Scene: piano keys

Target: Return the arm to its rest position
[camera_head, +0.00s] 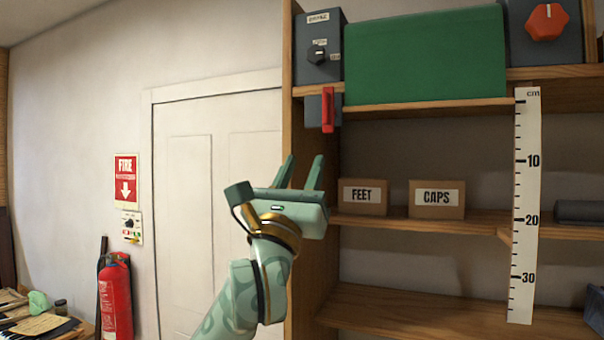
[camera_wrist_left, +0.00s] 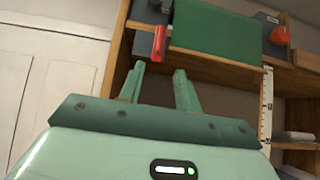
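My left arm rises from the bottom of the head view, and its pale green gripper (camera_head: 302,173) points up in front of the shelf's left upright. Its two fingers stand apart with nothing between them, so it is open. The same gripper (camera_wrist_left: 159,88) fills the lower part of the left wrist view, with both fingers spread and empty. A red lever (camera_head: 327,110) shows just above the fingertips in the head view; it also shows in the wrist view (camera_wrist_left: 156,52). My right gripper is in neither view.
A wooden shelf (camera_head: 420,108) holds a green panel (camera_head: 425,55), a red knob (camera_head: 546,22), a FEET box (camera_head: 362,197) and a CAPS box (camera_head: 437,198). A ruler (camera_head: 525,205) hangs in front. A fire extinguisher (camera_head: 115,295) and white door (camera_head: 215,130) stand left. Piano keys (camera_head: 12,312) show lower left.

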